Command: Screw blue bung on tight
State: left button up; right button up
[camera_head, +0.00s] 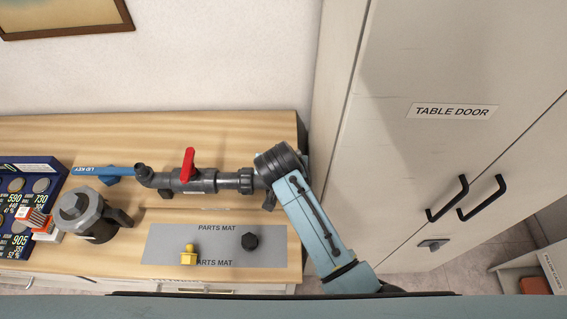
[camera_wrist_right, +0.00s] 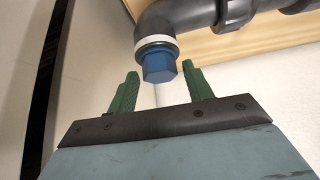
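The blue bung (camera_wrist_right: 160,65) has a hexagonal head and sits in the open end of a dark grey pipe elbow (camera_wrist_right: 156,22), with a pale ring around its base. In the right wrist view my right gripper (camera_wrist_right: 160,70) is open, its two green fingers apart. The bung's head lies in line with the gap between the fingertips; I cannot tell whether the fingers touch it. In the head view my right arm (camera_head: 316,225) reaches to the right end of the pipe and hides the bung and fingers. My left gripper is not in view.
The pipe carries a red-handled valve (camera_head: 188,166). A blue lid key (camera_head: 105,171) lies left of it. A grey parts mat (camera_head: 215,232) holds a yellow fitting (camera_head: 189,255) and a black cap (camera_head: 250,241). A grey housing (camera_head: 88,215) stands left. A white cabinet (camera_head: 400,130) closes the right side.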

jog(key=shift+o, duration=1)
jog(key=v, duration=0.6)
jog(key=shift+f, duration=0.1)
